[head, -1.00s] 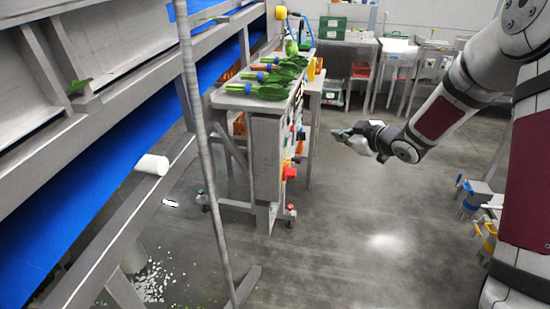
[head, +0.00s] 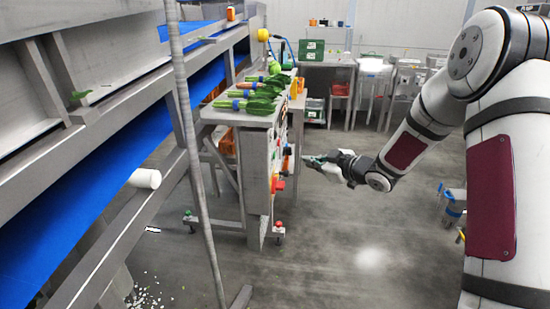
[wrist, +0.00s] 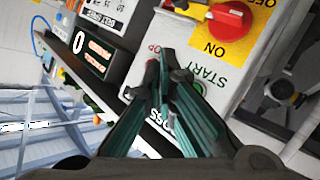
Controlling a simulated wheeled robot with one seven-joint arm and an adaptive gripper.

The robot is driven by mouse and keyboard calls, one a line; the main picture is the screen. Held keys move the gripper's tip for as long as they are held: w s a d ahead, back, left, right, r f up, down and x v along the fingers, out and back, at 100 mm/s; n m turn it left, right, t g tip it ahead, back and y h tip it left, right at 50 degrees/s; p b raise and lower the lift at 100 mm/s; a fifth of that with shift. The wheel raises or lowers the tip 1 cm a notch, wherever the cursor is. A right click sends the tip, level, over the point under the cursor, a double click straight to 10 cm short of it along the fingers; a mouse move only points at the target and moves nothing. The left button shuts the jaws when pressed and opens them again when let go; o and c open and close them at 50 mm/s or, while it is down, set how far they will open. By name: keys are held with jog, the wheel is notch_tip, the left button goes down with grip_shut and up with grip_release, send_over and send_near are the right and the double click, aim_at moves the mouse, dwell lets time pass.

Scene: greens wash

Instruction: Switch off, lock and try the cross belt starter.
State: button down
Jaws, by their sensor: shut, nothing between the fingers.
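The starter box (wrist: 175,42) fills the upper middle of the wrist view, appearing tilted. It carries a red rotary switch (wrist: 230,20) on a yellow plate (wrist: 238,48) marked ON and OFF; I cannot tell which mark its handle points to. START and STOP lettering shows beside my fingertips, which partly cover that area. My gripper (wrist: 168,62) is shut and empty, in front of the box; contact cannot be told. In the head view my gripper (head: 312,160) is just right of the panel, and the red switch (head: 278,184) shows on it. No lock can be made out.
A display (wrist: 92,50) with orange text sits beside the box. Leafy greens (head: 255,105) lie on the table (head: 215,115) above the panel. The blue belt (head: 100,165) runs along the left. Side tables (head: 370,70) stand at the back.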

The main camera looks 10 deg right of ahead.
jog(key=w+a+b, duration=0.2)
jog(key=a, duration=0.4)
jog(key=shift+a, duration=0.15)
jog(key=shift+w+a, duration=0.1)
jog(key=shift+a, duration=0.05)
dwell(1.3)
jog(key=shift+w+a, duration=0.1)
jog(key=shift+a, duration=0.15)
jog(key=shift+w+a+b, duration=0.15)
jog(key=shift+a+b, duration=0.15)
jog(key=shift+a, duration=0.2)
dwell(0.7)
jog(key=shift+d, duration=0.15)
jog(key=shift+s+d+p, duration=0.3)
jog(key=shift+d+p, duration=0.05)
jog(key=shift+d, duration=0.35)
jog(key=shift+s+d+p, duration=0.25)
jog(key=shift+d+p, duration=0.05)
jog(key=shift+d, duration=0.5)
jog(key=shift+s+d+p, duration=0.3)
jog(key=shift+d, duration=0.5)
jog(key=shift+s+d+p, duration=0.25)
jog(key=shift+d+p, duration=0.05)
jog(key=shift+d, duration=0.5)
